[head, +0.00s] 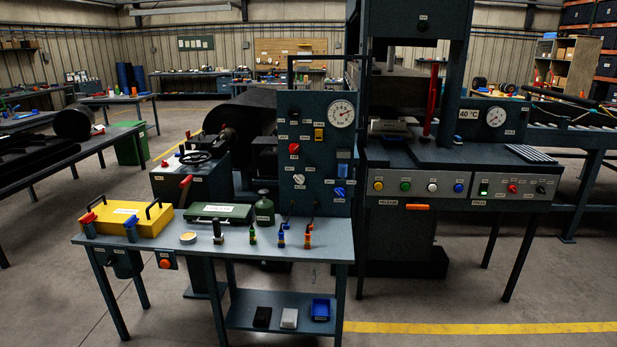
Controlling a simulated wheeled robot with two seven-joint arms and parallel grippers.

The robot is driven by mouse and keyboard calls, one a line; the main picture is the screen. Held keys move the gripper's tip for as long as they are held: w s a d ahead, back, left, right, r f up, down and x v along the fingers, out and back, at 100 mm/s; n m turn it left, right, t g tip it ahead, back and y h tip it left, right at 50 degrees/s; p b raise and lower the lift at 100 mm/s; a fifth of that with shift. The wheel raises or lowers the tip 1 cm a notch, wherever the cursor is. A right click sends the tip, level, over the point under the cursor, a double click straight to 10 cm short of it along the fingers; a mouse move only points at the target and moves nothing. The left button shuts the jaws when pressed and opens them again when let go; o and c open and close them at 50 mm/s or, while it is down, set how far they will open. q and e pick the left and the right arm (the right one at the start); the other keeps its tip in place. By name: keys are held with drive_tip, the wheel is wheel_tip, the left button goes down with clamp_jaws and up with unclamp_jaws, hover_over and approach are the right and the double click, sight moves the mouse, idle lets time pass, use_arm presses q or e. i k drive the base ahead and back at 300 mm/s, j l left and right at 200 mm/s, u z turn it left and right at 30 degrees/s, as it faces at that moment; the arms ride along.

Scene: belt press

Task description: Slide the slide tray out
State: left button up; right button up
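The press (417,25) stands right of centre with a dark upper block above its opening. A light grey metal piece (391,127) lies in the opening. A dark flat slab (450,157) lies at the front of the opening, above the button panel. An orange handle (417,207) is fixed to the cabinet front below that panel. I cannot tell for certain which of these parts is the slide tray. A red upright lever (432,100) stands in front of the opening. Neither of my grippers is in view.
A grey worktable (325,245) at front left carries a yellow case (127,219), a green case (218,212) and small tools. A control panel with a gauge (341,113) stands left of the press. A roller conveyor (590,135) is at right. Floor before the press is clear.

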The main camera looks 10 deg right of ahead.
sight(395, 136)
drive_tip(key=i+l, duration=0.2)
drive_tip(key=l, duration=0.2)
drive_tip(key=i+l, duration=0.2)
drive_tip(key=l, duration=0.15)
drive_tip(key=i+l+u, duration=0.1)
drive_tip(key=l, duration=0.3)
drive_tip(key=i+l, duration=0.25)
drive_tip(key=l, duration=0.15)
drive_tip(key=i+l, duration=0.2)
drive_tip(key=l, duration=0.2)
drive_tip(key=i+l, duration=0.15)
drive_tip(key=l, duration=0.25)
drive_tip(key=i+l+u, duration=0.1)
drive_tip(key=l, duration=0.3)
drive_tip(key=i+l, duration=0.25)
drive_tip(key=l, duration=0.15)
